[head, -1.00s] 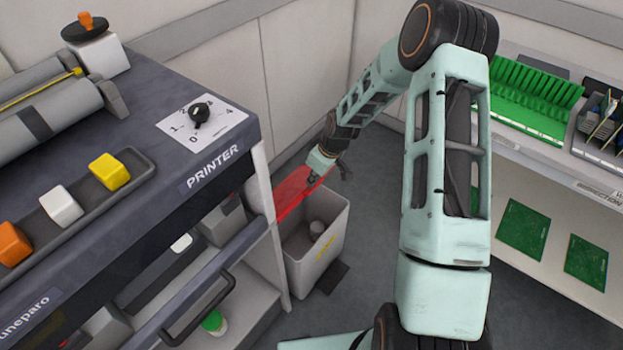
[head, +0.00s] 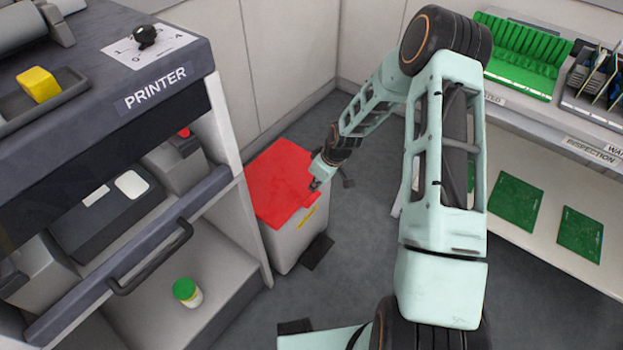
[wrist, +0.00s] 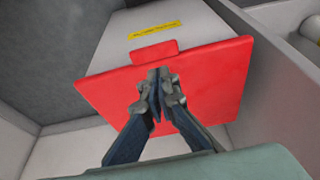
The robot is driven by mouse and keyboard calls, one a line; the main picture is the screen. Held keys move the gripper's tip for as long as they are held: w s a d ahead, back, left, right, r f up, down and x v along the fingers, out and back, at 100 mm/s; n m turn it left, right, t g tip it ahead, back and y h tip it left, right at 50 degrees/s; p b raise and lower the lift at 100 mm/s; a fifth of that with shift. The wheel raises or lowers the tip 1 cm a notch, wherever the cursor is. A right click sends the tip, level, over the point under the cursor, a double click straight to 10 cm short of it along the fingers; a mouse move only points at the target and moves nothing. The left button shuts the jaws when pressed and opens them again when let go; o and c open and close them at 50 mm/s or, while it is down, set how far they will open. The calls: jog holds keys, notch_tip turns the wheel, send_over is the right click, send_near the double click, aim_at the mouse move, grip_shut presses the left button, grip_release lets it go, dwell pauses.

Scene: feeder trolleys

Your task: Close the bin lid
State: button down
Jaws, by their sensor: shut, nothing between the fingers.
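The bin (head: 294,239) is a grey box on the floor beside the printer bench, with a yellow label on its front. Its red lid (head: 277,180) lies over the top and covers the opening in the head view. My gripper (head: 314,186) is shut and empty, at the lid's right front part, close to or touching it. In the wrist view the gripper (wrist: 159,80) is over the red lid (wrist: 215,83), with its fingertips near the lid's front tab. The bin front (wrist: 150,35) shows beyond the tab. I cannot tell whether the lid is fully seated.
The printer bench (head: 155,85) stands close left of the bin, with a handle (head: 150,262) at its front. A green-capped jar (head: 187,292) sits on its lower shelf. A dark pedal (head: 317,252) lies at the bin's foot. Shelves with green boards (head: 515,203) are at right.

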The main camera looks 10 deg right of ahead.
notch_tip(320, 180, down, 8)
jog(key=s+d+b, duration=0.1)
jog(key=b, duration=0.2)
jog(key=shift+s+r+b, duration=0.15)
jog(key=shift+r+b, duration=0.1)
jog(key=shift+b, duration=0.1)
jog(key=shift+d+f, duration=0.1)
notch_tip(320, 180, up, 6)
jog(key=p, duration=0.3)
jog(key=s+d+r+p, duration=0.1)
jog(key=s+d, duration=0.5)
jog(key=shift+s+d+r, duration=0.15)
jog(key=shift+s+d, duration=0.15)
jog(key=shift+d, duration=0.1)
